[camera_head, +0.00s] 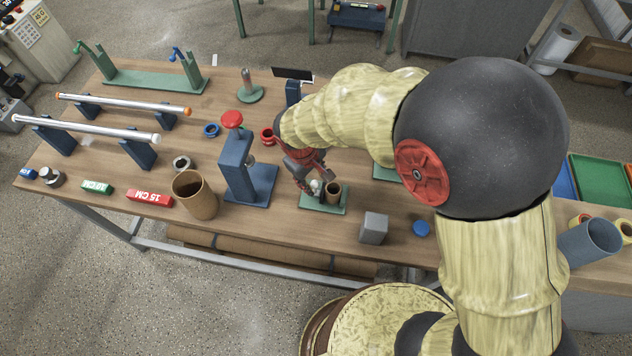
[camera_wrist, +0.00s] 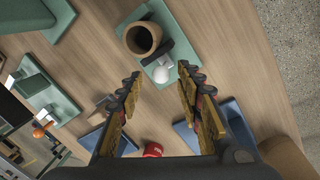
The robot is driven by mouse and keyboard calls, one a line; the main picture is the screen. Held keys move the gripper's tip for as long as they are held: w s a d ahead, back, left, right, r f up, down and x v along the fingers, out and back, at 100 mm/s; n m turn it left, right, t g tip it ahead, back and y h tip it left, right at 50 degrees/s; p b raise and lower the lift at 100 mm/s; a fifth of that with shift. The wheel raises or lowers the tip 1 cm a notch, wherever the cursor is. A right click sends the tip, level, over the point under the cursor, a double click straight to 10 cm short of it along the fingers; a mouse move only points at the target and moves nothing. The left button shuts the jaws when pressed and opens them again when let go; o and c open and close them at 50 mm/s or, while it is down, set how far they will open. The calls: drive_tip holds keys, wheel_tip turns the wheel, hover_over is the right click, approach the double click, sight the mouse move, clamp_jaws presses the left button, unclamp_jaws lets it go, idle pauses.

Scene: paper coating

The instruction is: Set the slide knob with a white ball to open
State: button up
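The slide knob's white ball (camera_head: 316,186) sits on a small green base plate (camera_head: 325,208) on the wooden table. It also shows in the wrist view (camera_wrist: 160,74), at the end of a dark bar beside a brown cylinder (camera_wrist: 143,39). That cylinder stands on the same plate in the head view (camera_head: 333,193). My gripper (camera_wrist: 159,77) is open, with its two fingertips on either side of the ball and visible gaps to it. In the head view my gripper (camera_head: 312,178) is right at the ball and partly covers the fixture. Whether the fingers touch the plate cannot be told.
A grey block (camera_head: 374,228) and a blue cap (camera_head: 421,228) lie to the right. The front strip is fairly clear.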

sight(315, 183)
drive_tip(key=shift+w+d+f+b, duration=0.1)
drive_tip(key=shift+f+b, duration=0.05)
drive_tip(key=shift+f, duration=0.75)
drive_tip(key=shift+w+d+f+b, duration=0.1)
drive_tip(key=shift+f+b, duration=0.05)
drive_tip(key=shift+f, duration=0.75)
drive_tip(key=shift+c, duration=0.4)
drive_tip(key=c, duration=0.7)
clamp_jaws()
